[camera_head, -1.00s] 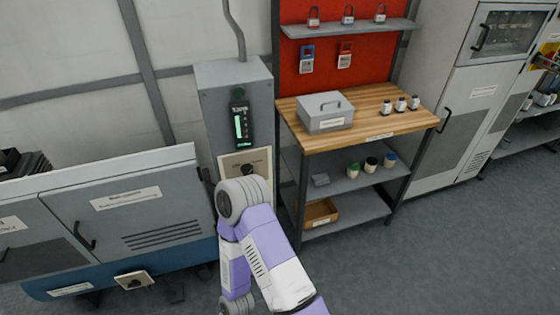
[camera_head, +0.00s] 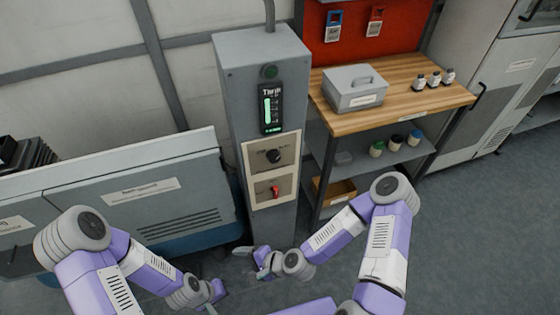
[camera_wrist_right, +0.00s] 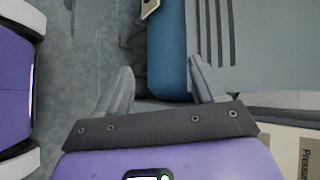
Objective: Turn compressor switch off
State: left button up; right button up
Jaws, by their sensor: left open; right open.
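A grey control column (camera_head: 228,120) stands against the wall. Its beige panel (camera_head: 252,176) carries a black round knob (camera_head: 273,156) and, below it, a small red switch (camera_head: 275,191). Their labels are too small to read, so I cannot tell which is the compressor switch. My right gripper (camera_head: 250,263) is open and empty, below the panel near the column's foot. In the right wrist view its two fingers (camera_wrist_right: 162,78) are spread with nothing between them. My left gripper (camera_head: 216,298) is low at the bottom, left of the column, open and apart from everything.
A grey cabinet (camera_head: 150,195) with a blue base stands left of the column. A wooden-topped bench (camera_head: 400,110) with a grey metal box (camera_head: 355,90) and shelves stands to the right. Open floor (camera_head: 480,240) lies at the lower right.

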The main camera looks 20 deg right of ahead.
jog(key=w+d+r+m+t, duration=0.4)
jog(key=w+r+m+t, duration=0.2)
jog(key=w+r+m, duration=0.25)
jog(key=m+t+h+b, duration=0.1)
jog(key=m+t+h, duration=0.55)
jog(key=m, duration=0.55)
send_near(276, 160)
jog(key=w, duration=0.2)
jog(key=w+b, duration=0.1)
jog(key=b, duration=0.2)
jog(key=w+a+b, duration=0.1)
jog(key=b, duration=0.2)
jog(key=shift+w+n+h, duration=0.1)
jog(key=shift+n+h, duration=0.15)
jog(key=shift+h, duration=0.1)
jog(key=w, duration=0.5)
jog(key=shift+a+r+b, duration=0.15)
jog(key=shift+r+b, duration=0.1)
jog(key=shift+b, duration=0.15)
jog(key=c, duration=1.1)
jog(key=shift+o, duration=0.2)
